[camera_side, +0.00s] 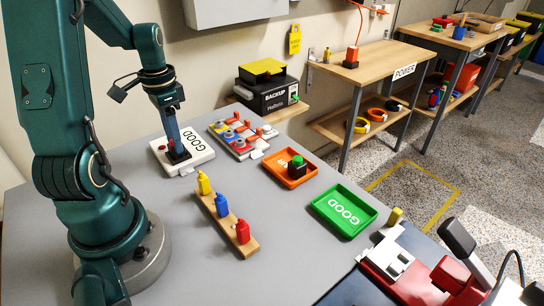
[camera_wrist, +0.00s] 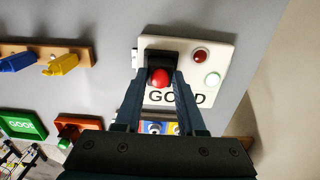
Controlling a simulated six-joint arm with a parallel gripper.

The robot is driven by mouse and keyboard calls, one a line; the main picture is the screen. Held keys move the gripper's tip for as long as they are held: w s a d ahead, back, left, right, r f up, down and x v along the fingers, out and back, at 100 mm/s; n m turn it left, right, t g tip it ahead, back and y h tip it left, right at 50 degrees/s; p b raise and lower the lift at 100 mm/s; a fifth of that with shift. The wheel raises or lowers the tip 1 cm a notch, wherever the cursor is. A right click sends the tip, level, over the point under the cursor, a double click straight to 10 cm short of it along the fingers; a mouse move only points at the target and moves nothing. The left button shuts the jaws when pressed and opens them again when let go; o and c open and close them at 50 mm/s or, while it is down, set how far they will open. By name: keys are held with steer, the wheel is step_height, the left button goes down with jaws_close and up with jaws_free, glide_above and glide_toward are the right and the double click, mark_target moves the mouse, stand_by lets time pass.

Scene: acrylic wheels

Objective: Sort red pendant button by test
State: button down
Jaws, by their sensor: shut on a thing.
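My gripper (camera_side: 179,150) is low over the white test board (camera_side: 199,162), marked GOOD. In the wrist view its fingers (camera_wrist: 155,88) are closed on either side of the red pendant button (camera_wrist: 160,77), which has a black housing (camera_wrist: 157,58). The housing sits at or on the board; I cannot tell whether it is fully seated. On the board a pale green lamp (camera_wrist: 212,80) looks lit and a red lamp (camera_wrist: 201,55) looks dark. A green tray (camera_side: 325,207) marked GOOD is empty. An orange tray (camera_side: 272,163) holds a black-housed green button (camera_side: 297,166).
A wooden rack (camera_side: 222,227) with yellow, blue and red pieces stands in front. A grey panel (camera_side: 243,155) with coloured parts lies right of the board. A black BACKUP box (camera_side: 268,97) stands behind. The grey table is clear around the rack.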

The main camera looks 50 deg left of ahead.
steer(key=shift+r, duration=1.6)
steer(key=shift+r, duration=1.75)
steer(key=shift+d, duration=0.1)
